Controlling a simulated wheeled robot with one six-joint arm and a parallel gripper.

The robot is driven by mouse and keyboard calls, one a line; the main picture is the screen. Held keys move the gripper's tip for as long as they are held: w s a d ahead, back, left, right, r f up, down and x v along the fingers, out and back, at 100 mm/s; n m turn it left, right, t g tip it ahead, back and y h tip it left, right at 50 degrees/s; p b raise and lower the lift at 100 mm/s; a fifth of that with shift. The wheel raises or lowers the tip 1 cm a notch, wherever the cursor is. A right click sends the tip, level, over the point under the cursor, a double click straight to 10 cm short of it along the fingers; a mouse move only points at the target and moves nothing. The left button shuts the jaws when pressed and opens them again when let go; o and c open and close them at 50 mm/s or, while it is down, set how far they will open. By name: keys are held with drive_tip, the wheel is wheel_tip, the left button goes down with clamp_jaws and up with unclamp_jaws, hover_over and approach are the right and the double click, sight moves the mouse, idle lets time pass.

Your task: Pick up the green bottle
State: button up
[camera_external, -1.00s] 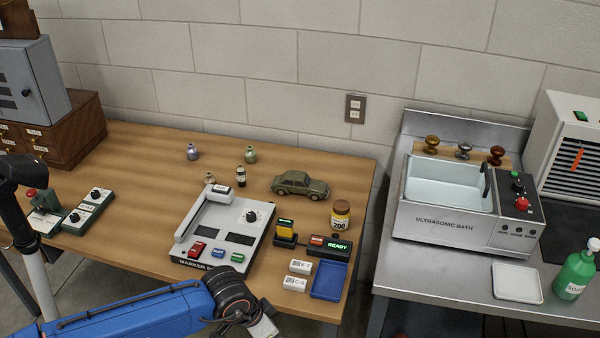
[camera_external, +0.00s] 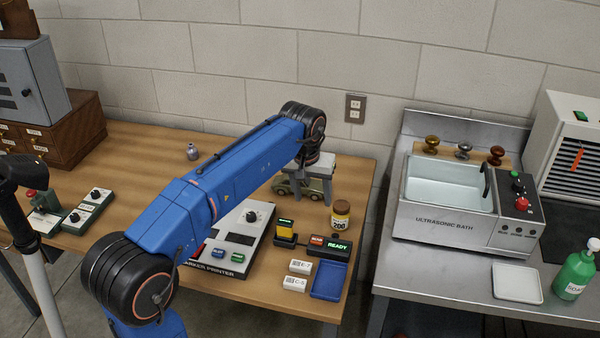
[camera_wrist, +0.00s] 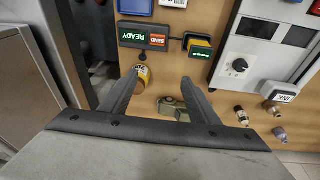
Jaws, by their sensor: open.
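A green soap bottle (camera_external: 574,274) with a white pump top stands upright on the right-hand metal bench, well to the right of my gripper. A smaller greenish bottle stood on the wooden table in the earlier external view; my arm now covers that spot, and I cannot make it out in the wrist view.
A brown-capped yellow jar (camera_external: 340,216) stands right of the gripper. The wrist view shows a dark vial (camera_wrist: 242,115), a brown item (camera_wrist: 272,107) and a purplish bottle (camera_wrist: 279,133). The marker printer (camera_external: 240,240) and ultrasonic bath (camera_external: 445,222) are nearby.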

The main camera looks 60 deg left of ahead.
drive_tip(key=w+a+n, duration=0.3)
drive_tip(key=w+a, duration=0.2)
drive_tip(key=a, duration=0.8)
drive_tip(key=n+g+h, duration=0.1)
drive_tip(key=n+g, duration=0.1)
drive_tip(key=n, duration=0.4)
hover_over(245, 145)
drive_tip(key=f, duration=0.8)
drive_tip(key=shift+w+d, duration=0.25)
drive_tip(key=shift+s+a+f, duration=0.2)
drive_tip(key=shift+a+f, duration=0.1)
drive_tip(key=shift+a, duration=0.05)
drive_tip(key=shift+f, duration=3.5)
drive_tip(key=c, duration=1.2)
drive_tip(key=shift+r, duration=0.1)
